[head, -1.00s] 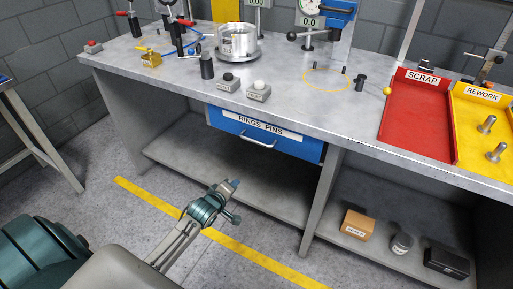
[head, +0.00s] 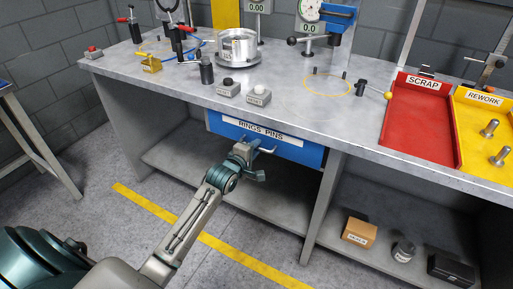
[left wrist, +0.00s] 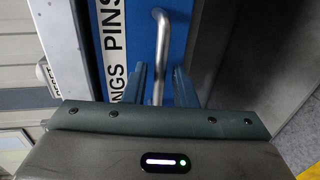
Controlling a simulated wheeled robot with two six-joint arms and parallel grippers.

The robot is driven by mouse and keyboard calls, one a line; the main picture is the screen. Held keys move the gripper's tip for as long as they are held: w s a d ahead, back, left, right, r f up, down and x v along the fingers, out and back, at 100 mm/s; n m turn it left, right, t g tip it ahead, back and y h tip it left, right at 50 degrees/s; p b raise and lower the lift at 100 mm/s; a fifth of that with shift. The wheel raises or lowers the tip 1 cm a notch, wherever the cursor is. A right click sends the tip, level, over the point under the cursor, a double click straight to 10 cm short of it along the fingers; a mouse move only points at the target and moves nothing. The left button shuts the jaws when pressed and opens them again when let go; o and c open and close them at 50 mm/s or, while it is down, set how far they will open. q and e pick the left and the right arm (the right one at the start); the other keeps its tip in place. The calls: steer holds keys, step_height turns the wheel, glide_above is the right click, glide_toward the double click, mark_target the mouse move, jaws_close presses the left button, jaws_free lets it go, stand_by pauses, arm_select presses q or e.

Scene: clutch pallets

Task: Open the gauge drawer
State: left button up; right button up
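The gauge drawer (head: 303,151) is a blue drawer under the bench top, labelled RINGS PINS, and its front looks shut. Its silver bar handle (head: 269,150) shows partly behind my gripper. My left gripper (head: 247,147) is at the drawer front, by the left part of the handle. In the left wrist view the blue drawer front (left wrist: 175,40) and the curved handle (left wrist: 159,30) show close up. The two fingers of my left gripper (left wrist: 160,75) stand apart on either side of the handle bar, with gaps visible. My right gripper is not in view.
The bench top (head: 300,118) overhangs the drawer. A lower shelf (head: 270,200) and a bench leg (head: 322,205) are below it. A cardboard box (head: 359,233) stands on the lower right shelf. A red scrap tray (head: 415,125) is on top at right.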

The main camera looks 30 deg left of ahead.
arm_select(q)
steer(key=shift+w+f, duration=0.1)
steer(key=shift+w, duration=0.55)
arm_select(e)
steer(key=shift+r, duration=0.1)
arm_select(q)
jaws_close()
steer(key=shift+s, duration=0.1)
